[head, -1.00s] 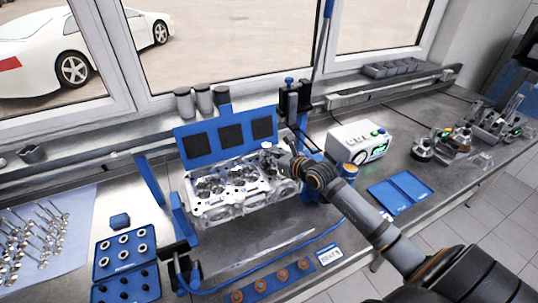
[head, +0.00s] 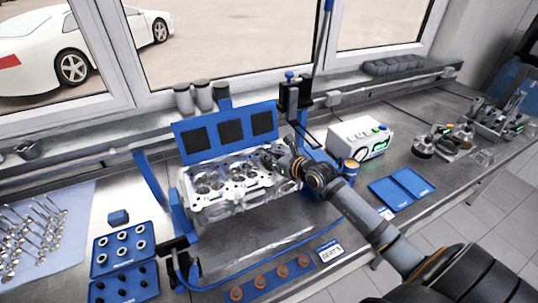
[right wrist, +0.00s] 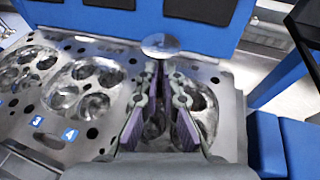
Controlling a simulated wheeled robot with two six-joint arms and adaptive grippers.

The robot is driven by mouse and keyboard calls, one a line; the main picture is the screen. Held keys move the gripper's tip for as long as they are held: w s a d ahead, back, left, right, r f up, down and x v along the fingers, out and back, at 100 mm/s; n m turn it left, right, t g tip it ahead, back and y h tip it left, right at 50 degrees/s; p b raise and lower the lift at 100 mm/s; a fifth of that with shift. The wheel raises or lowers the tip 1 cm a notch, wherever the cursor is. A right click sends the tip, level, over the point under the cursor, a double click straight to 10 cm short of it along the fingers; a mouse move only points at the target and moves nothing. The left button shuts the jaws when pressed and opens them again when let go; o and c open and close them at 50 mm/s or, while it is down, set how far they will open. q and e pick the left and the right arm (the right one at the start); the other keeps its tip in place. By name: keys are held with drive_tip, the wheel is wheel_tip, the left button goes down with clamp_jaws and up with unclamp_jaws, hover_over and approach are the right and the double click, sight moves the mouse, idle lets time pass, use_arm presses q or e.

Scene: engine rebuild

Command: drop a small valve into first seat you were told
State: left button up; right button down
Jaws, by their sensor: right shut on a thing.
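The cylinder head (head: 232,197) lies on its stand in the middle of the bench, its chambers facing up. My right gripper (head: 277,157) is over its right end. In the right wrist view the gripper (right wrist: 161,75) is shut on a small valve, whose round shiny head (right wrist: 160,45) shows just beyond the fingertips. The fingers are above the rightmost chamber (right wrist: 203,105), next to the chamber by the label 4 (right wrist: 69,135). I cannot tell whether the valve touches the cylinder head. My left gripper is out of view.
A blue panel with dark pads (head: 230,133) stands behind the cylinder head. Loose valves (head: 30,235) lie on a cloth at the left, beside blue trays of small parts (head: 118,268). A white box (head: 360,138) and a blue tray (head: 402,188) are at the right.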

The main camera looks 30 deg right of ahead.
drive_tip(key=shift+f, duration=0.3)
drive_tip(key=c, duration=1.4)
unclamp_jaws()
drive_tip(key=shift+c, duration=0.2)
wheel_tip(320, 180, up, 10)
drive_tip(key=shift+r, duration=0.1)
